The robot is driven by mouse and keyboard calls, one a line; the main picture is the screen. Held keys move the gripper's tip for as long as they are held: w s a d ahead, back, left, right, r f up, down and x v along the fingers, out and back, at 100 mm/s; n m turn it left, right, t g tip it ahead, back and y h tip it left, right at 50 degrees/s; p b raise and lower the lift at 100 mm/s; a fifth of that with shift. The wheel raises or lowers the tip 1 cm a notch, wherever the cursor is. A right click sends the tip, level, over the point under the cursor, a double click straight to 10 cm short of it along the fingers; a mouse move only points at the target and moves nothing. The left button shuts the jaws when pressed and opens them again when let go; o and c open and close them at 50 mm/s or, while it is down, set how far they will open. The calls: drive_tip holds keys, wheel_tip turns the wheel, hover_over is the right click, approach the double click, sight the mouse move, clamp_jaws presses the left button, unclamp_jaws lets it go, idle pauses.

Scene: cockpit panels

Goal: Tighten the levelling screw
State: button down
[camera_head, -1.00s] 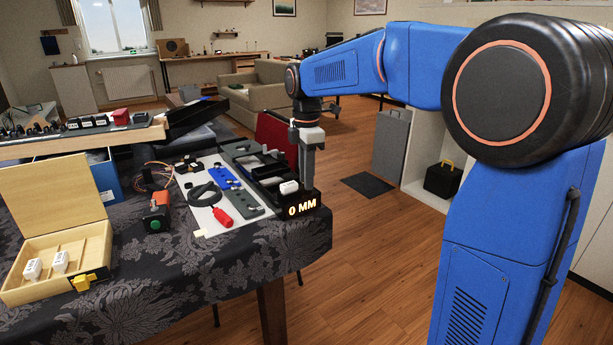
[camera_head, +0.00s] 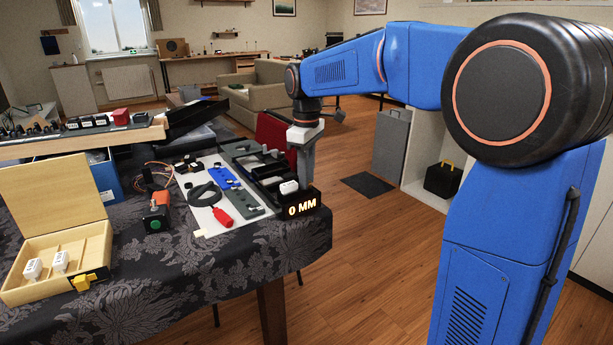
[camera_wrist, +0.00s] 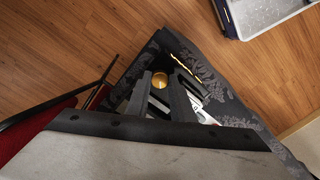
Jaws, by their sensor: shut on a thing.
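My gripper (camera_head: 304,184) points straight down at the right corner of the cloth-covered table, over the black unit whose lit display (camera_head: 302,206) reads "0 MM". In the wrist view the two dark fingers (camera_wrist: 160,84) stand on either side of a round brass-coloured screw head (camera_wrist: 160,79), and my gripper is shut on it. The lit display shows edge-on as a thin gold strip (camera_wrist: 186,70) beside it. In the head view the screw is hidden by the fingers.
A white sheet with a red-handled tool (camera_head: 222,217), a black coil (camera_head: 204,195) and blue parts lies left of my gripper. An open wooden box (camera_head: 58,258) is at far left.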

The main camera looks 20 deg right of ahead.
drive_tip(key=m, duration=1.2)
drive_tip(key=shift+m, duration=0.3)
drive_tip(key=shift+r, duration=0.1)
idle(0.3)
drive_tip(key=c, duration=1.5)
unclamp_jaws()
drive_tip(key=shift+c, duration=0.2)
